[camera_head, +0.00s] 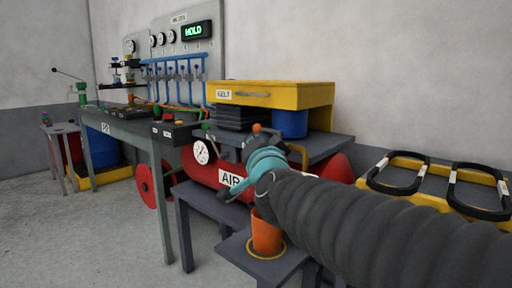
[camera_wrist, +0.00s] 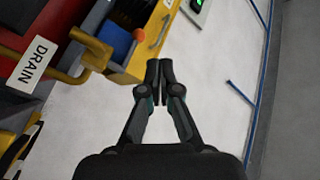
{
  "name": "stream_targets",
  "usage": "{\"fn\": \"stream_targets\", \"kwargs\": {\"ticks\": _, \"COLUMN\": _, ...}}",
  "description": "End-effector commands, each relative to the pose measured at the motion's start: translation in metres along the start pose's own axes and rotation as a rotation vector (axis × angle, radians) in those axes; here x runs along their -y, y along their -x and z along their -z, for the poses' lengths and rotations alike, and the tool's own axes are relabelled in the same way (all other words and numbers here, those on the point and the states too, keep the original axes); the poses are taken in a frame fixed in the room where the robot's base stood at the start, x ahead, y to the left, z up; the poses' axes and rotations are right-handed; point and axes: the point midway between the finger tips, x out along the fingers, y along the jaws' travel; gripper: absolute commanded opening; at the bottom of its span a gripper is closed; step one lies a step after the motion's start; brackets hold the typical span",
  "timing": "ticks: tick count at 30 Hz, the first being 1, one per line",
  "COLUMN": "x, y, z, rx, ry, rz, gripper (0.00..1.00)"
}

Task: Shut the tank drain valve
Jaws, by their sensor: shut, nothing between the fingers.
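My gripper (camera_wrist: 159,68) is shut and empty in the wrist view, its two fingertips meeting over pale background. A white DRAIN sign (camera_wrist: 33,65) lies at the left of that tilted view. Beside it is a bent yellow pipe (camera_wrist: 88,50), apart from my fingers. I cannot tell for sure which part is the valve handle or how it is turned. In the head view the red AIR tank (camera_head: 200,172) stands at the middle, partly behind my teal wrist. A yellow pipe piece (camera_head: 298,150) shows just past my wrist. My fingertips are not clear there.
An orange cup (camera_head: 266,236) stands on a low grey stand below my wrist. A yellow BELT drawer unit (camera_head: 310,95) and a blue container (camera_head: 289,123) sit behind. A yellow rack (camera_head: 400,190) with black loops is at the right. Open floor (camera_head: 90,230) lies at the left.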

Motion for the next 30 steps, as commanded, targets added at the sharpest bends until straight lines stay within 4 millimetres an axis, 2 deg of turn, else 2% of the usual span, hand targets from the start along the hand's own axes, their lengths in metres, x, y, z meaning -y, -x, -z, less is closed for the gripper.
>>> {"fn": "stream_targets", "kwargs": {"ticks": 1, "x": 0.007, "y": -0.013, "z": -0.007, "rx": -0.062, "ry": -0.063, "rz": 0.017, "gripper": 0.00}}
{"fn": "stream_targets", "kwargs": {"ticks": 3, "x": 0.018, "y": -0.025, "z": -0.007, "rx": -0.160, "ry": -0.155, "rz": 0.026, "gripper": 0.00}}
{"fn": "stream_targets", "kwargs": {"ticks": 8, "x": 0.028, "y": -0.039, "z": -0.018, "rx": -0.380, "ry": -0.350, "rz": 0.001, "gripper": 0.00}}
{"fn": "stream_targets", "kwargs": {"ticks": 15, "x": 0.021, "y": -0.029, "z": -0.057, "rx": -0.642, "ry": -0.544, "rz": -0.109, "gripper": 0.00}}
{"fn": "stream_targets", "kwargs": {"ticks": 21, "x": 0.016, "y": -0.017, "z": -0.076, "rx": -0.743, "ry": -0.599, "rz": -0.171, "gripper": 0.00}}
{"fn": "stream_targets", "kwargs": {"ticks": 26, "x": 0.011, "y": -0.020, "z": -0.072, "rx": -0.762, "ry": -0.605, "rz": -0.182, "gripper": 0.00}}
{"fn": "stream_targets", "kwargs": {"ticks": 30, "x": 0.004, "y": -0.035, "z": -0.059, "rx": -0.763, "ry": -0.605, "rz": -0.182, "gripper": 0.00}}
